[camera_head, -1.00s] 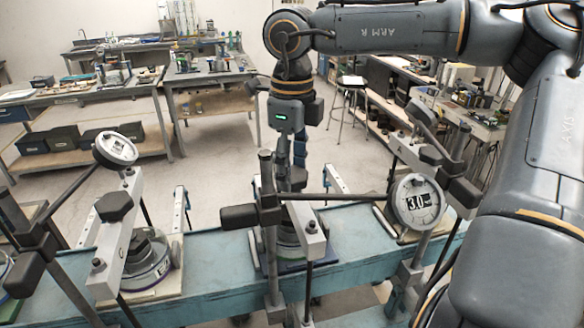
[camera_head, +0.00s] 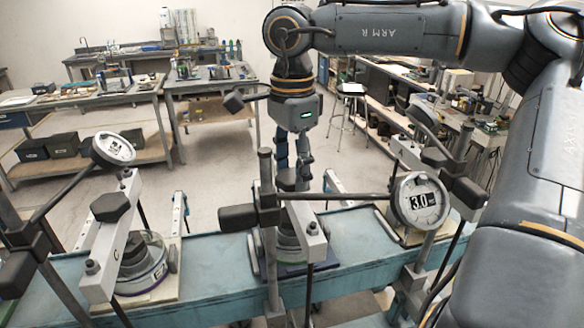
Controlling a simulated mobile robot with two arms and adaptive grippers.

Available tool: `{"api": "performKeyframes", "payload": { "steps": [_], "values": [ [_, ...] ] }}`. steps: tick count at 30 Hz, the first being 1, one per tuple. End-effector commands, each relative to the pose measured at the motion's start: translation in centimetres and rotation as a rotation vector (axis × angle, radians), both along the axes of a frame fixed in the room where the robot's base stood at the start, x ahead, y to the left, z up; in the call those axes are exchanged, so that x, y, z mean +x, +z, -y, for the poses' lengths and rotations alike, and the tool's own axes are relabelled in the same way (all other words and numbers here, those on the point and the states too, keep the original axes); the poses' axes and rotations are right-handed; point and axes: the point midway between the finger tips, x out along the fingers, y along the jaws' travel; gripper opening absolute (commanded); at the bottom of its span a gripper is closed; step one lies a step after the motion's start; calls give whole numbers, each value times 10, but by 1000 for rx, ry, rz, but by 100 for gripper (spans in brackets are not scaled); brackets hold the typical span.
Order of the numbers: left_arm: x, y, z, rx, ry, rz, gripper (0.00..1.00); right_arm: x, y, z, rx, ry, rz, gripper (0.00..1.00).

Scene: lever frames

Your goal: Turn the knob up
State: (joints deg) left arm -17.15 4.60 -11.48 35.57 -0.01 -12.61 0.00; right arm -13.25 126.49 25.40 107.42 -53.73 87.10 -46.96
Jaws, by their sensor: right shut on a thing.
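Several lever frames stand along the blue bench. In the head view, the middle one has a dark knob (camera_head: 286,182) on top of its grey arm (camera_head: 308,235). My right gripper (camera_head: 296,170) comes down from above with its fingers at this knob and is shut on it. The fingers and the frame's post partly hide the knob. The left frame has a similar dark faceted knob (camera_head: 110,206), free of any gripper. A round dial marked 3.0 (camera_head: 419,200) sits on the right frame. My left gripper is out of view.
The blue bench (camera_head: 215,270) runs across the front, crowded with posts and horizontal rods. A second round dial (camera_head: 113,149) stands at the left. My right arm fills the right side. Worktables (camera_head: 85,95) and a stool (camera_head: 349,95) stand behind on open floor.

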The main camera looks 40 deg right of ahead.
Motion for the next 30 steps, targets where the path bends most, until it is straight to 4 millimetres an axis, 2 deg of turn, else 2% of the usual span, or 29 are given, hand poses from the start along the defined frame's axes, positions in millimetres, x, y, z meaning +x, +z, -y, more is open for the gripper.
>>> {"api": "performKeyframes", "payload": {
  "steps": [30],
  "values": [
    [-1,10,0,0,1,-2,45,0,0,0,0,965,-1,22]
  ]
}}
